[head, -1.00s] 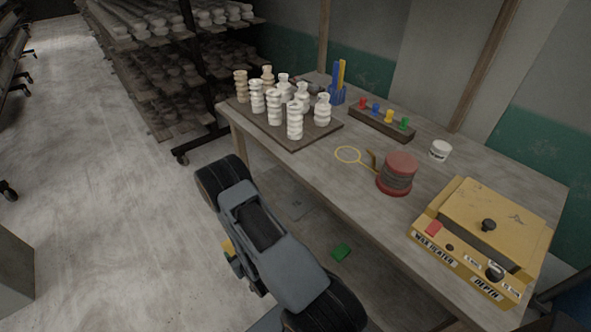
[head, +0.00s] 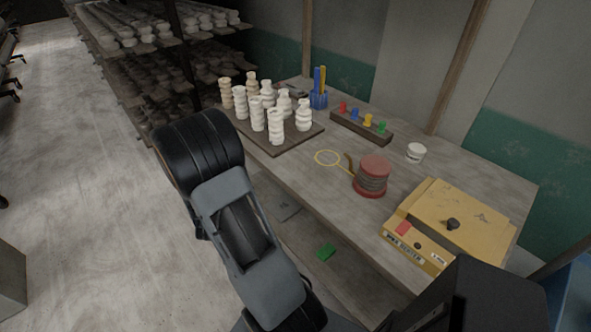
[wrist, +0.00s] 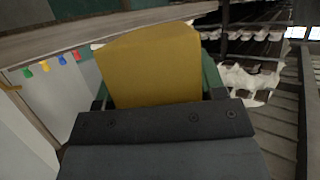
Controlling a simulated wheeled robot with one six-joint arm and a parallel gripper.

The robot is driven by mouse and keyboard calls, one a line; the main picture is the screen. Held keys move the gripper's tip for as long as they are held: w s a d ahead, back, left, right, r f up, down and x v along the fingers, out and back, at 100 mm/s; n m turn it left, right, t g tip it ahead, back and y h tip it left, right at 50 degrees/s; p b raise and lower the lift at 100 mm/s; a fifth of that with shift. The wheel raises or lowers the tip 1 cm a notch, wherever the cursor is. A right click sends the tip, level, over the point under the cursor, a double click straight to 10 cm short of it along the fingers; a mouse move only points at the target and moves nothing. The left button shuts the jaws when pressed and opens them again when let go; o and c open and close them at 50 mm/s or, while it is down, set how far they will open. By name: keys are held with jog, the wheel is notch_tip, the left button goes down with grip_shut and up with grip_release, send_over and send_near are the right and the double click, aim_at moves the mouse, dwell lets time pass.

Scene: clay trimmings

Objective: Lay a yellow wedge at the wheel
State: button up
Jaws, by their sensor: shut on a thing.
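In the wrist view, a yellow wedge (wrist: 150,72) fills the middle of the picture. My gripper (wrist: 155,92) is shut on it, with dark green finger edges showing at its sides. In the head view my arm covers the gripper and the yellow wedge. I cannot make out a wheel in either view.
Open floor (head: 100,220) is at left.

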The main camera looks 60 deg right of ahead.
jog(key=s+d+r+m+g+h+p, duration=0.1)
jog(key=s+d+r+m+g, duration=0.35)
jog(key=s+r, duration=0.3)
jog(key=s+d+r+m+g+h+p, duration=0.1)
jog(key=s+d+r+m+g+p, duration=0.15)
jog(key=s+r+m+g, duration=0.45)
jog(key=shift+n, duration=0.65)
jog(key=w+d+f, duration=0.1)
jog(key=d+f, duration=0.2)
jog(key=d, duration=0.1)
jog(key=w+d+f, duration=0.1)
jog(key=d+f, duration=0.2)
jog(key=d, duration=0.1)
jog(key=w+d+f, duration=0.1)
jog(key=d+f, duration=0.2)
jog(key=d, duration=0.2)
jog(key=shift+w+f, duration=0.2)
jog(key=shift+f, duration=0.05)
jog(key=f, duration=0.3)
jog(key=shift+w+d+f+y, duration=0.1)
jog(key=shift+d+y, duration=0.2)
jog(key=shift+d, duration=0.05)
jog(key=shift+f, duration=0.3)
jog(key=shift+f, duration=0.2)
jog(key=o, duration=1.1)
